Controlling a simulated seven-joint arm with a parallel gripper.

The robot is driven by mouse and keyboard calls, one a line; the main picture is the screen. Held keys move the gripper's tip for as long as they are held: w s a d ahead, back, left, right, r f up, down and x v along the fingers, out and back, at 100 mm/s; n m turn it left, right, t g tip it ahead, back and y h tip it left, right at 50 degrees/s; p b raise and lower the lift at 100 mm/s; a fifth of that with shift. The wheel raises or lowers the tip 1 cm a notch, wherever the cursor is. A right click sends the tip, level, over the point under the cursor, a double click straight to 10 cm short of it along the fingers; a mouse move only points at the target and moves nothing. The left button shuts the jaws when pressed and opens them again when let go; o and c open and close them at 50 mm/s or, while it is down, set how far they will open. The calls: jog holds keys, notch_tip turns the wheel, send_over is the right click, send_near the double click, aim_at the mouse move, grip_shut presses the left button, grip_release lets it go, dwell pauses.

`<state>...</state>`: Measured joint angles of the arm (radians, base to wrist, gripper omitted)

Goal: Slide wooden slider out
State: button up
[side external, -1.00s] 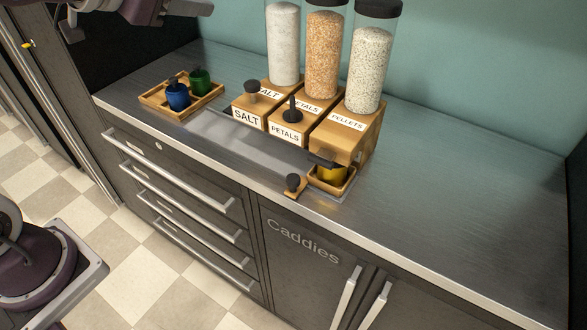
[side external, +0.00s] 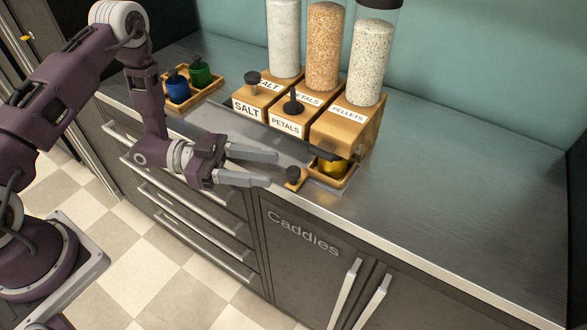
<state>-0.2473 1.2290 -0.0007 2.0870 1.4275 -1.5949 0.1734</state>
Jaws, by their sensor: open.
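A small wooden piece with a dark round knob (side external: 293,174) sits at the counter's front edge. It is just left of a small wooden tray (side external: 345,181) holding a yellow cup (side external: 332,166); I cannot tell whether the two are joined. The tray is under the front of the wooden PELLETS dispenser (side external: 345,128). My gripper (side external: 272,169) is open and empty, its two grey fingers pointing right toward the knob. The fingertips are a little left of the knob, with no clear contact. The SALT (side external: 247,105) and PETALS (side external: 286,125) dispensers have dark knobs on top.
Clear jars (side external: 323,50) of grains stand on the dispensers against the wall. Drawers with long handles (side external: 195,210) are below. The counter's right side (side external: 460,190) is clear.

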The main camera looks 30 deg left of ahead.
aim_at(294, 170)
jog(key=x, duration=0.6)
jog(key=shift+w+d, duration=0.1)
jog(key=shift+d, duration=0.05)
grip_shut()
dwell(1.1)
